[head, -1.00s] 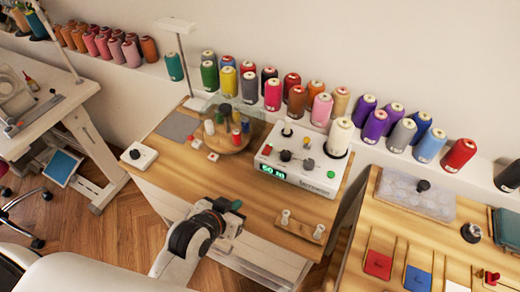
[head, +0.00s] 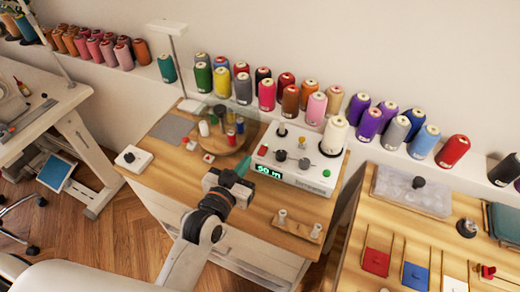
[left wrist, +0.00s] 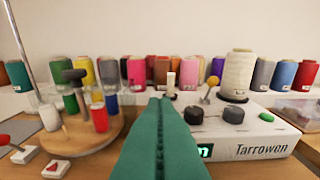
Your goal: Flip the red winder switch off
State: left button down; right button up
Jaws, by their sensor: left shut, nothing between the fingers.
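The white winder unit (head: 318,178), with a lit green display (head: 268,172), sits on the wooden table. A small red spot (head: 263,150) shows at the left of its top; I cannot tell its position. A separate red-tipped lever (left wrist: 5,140) stands by a small white plate at the left of the left wrist view. My left gripper (head: 232,178) has teal fingers, shut and empty, just left of the winder's display side. In the left wrist view its fingers (left wrist: 161,105) hide the winder's left part. My right gripper is not in view.
A cream thread cone (head: 334,136) stands on the winder. A round wooden spool stand (head: 222,142) is behind my left gripper. A wooden holder (head: 295,232) with two white pegs lies in front. A white box (head: 133,158) with a black knob sits left.

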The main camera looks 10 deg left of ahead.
pick_arm(q)
jog(key=p, duration=0.1)
send_over(260, 156)
jog(key=s, duration=0.1)
jog(key=shift+f, duration=0.4)
jog(key=f, duration=0.2)
jog(key=shift+w+f, duration=0.3)
jog(key=shift+w, duration=0.05)
jog(key=shift+f, duration=0.85)
